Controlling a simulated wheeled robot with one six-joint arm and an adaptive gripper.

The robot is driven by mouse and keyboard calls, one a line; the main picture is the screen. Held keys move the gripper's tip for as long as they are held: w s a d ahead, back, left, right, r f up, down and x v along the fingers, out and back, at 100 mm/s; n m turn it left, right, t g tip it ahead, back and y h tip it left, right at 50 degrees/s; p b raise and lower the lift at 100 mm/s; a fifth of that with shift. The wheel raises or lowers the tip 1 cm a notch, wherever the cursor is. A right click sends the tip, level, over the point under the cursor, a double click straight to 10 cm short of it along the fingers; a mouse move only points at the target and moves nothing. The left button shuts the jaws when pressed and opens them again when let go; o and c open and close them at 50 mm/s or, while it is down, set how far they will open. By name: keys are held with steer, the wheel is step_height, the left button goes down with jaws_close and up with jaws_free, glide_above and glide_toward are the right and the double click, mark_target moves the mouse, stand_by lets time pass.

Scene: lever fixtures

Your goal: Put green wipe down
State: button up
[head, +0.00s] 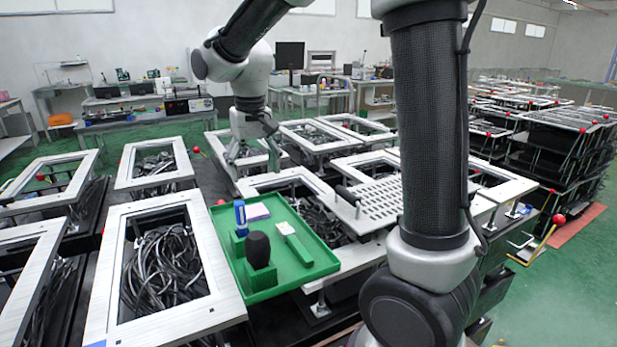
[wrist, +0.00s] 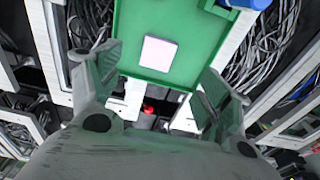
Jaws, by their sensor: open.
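A green tray (head: 315,270) lies on the fixtures. It holds a pale pinkish pad (head: 257,211), a green block with a whitish top (head: 295,243), a blue and white bottle (head: 240,218) and a black rounded object (head: 258,249) in a green holder. I cannot tell which, if any, is the green wipe. My gripper (head: 255,162) is open and empty, just beyond the tray's far edge. In the wrist view, the pad (wrist: 160,52) lies flat on the tray (wrist: 165,75), ahead between the open fingers (wrist: 158,80), apart from them.
White-framed fixtures (head: 120,300) with black cables surround the tray. A perforated plate (head: 375,205) is to its right. Red ball-ended levers (head: 559,219) stick out at several fixtures. One red ball (wrist: 148,109) shows between my fingers. Green floor is free at far right.

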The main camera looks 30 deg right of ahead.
steer(key=s+d+r+t, duration=0.1)
steer(key=s+d, duration=0.6)
steer(key=s, duration=0.4)
steer(key=s+d+r+t, duration=0.2)
steer(key=s+d, duration=0.6)
steer(key=s, duration=0.4)
steer(key=shift+s+r, duration=0.3)
steer(key=shift+o, duration=0.6)
steer(key=shift+a, duration=0.1)
